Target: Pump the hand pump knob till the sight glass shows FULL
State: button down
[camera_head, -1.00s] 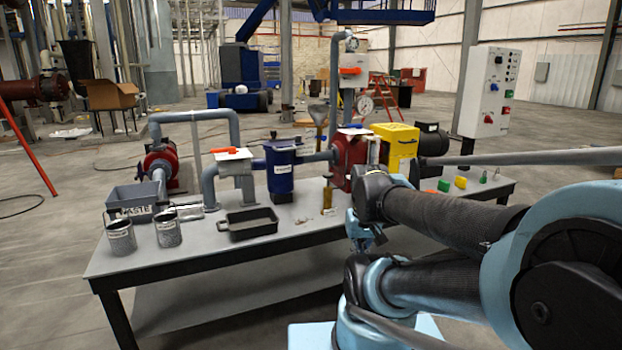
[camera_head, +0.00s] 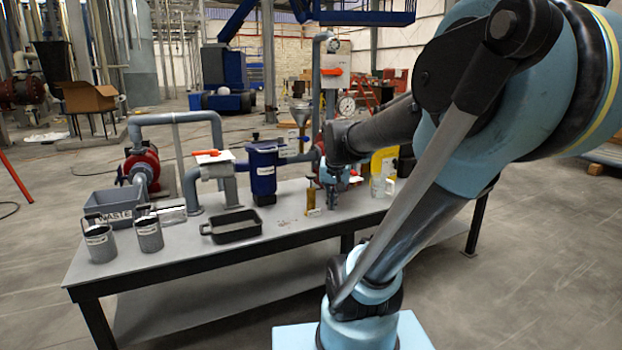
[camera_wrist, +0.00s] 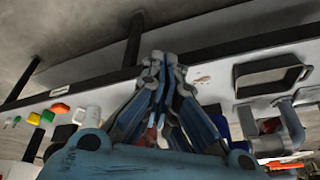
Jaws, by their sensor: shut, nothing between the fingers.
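A slim brass-coloured upright (camera_head: 311,195), which looks like the hand pump, stands on the bench with a small label at its foot. Its knob is too small to make out clearly. My gripper (camera_head: 333,203) is just to its right, pointing down, close above the bench; I cannot tell if they touch. In the wrist view my gripper (camera_wrist: 163,58) has its fingers together with nothing between them, and I cannot make out the pump there. I cannot make out the sight glass or its reading.
A blue canister (camera_head: 263,177) stands left of the pump, with a black tray (camera_head: 232,230) in front. Two grey cans and a waste bin (camera_head: 112,207) are at the bench's left. A pale mug (camera_head: 389,188) stands to the right.

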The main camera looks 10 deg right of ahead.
jog(key=w+r+m+t, duration=0.1)
jog(key=w+r+m, duration=0.15)
jog(key=w, duration=0.75)
jog(key=w+r+m+t, duration=0.1)
jog(key=w+r, duration=0.3)
jog(key=w, duration=0.6)
jog(key=m+t, duration=0.3)
jog(key=m, duration=0.1)
send_over(313, 174)
jog(key=shift+s+r+h, duration=0.2)
jog(key=shift+r+h, duration=0.05)
jog(key=shift+h, duration=0.05)
jog(key=shift+n, duration=0.25)
jog(key=shift+f, duration=4.4)
